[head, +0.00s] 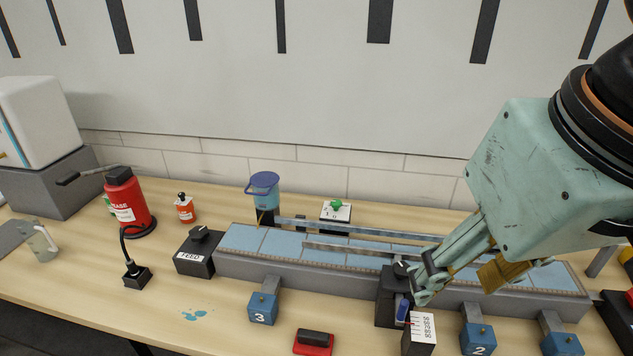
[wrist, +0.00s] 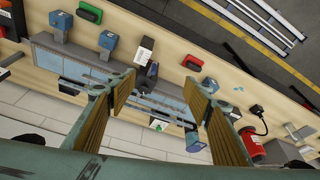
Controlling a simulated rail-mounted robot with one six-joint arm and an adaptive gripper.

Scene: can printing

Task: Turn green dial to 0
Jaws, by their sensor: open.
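The green dial (head: 337,204) sits on a small white plate (head: 329,216) with printed digits, behind the conveyor. The digits are too small to read surely, and I cannot tell where the dial points. In the wrist view the dial (wrist: 158,124) shows small between the fingers, beyond the conveyor. My gripper (head: 452,282) is over the right part of the conveyor, right of and in front of the dial, apart from it. In the wrist view its two fingers (wrist: 158,92) are spread wide with nothing between them.
The conveyor (head: 330,278) with raised rails runs across the table. A black knob box (head: 196,252), a red extinguisher (head: 127,203) and a red bottle (head: 184,209) are farther left. A dark stand (head: 387,311) is near my fingers.

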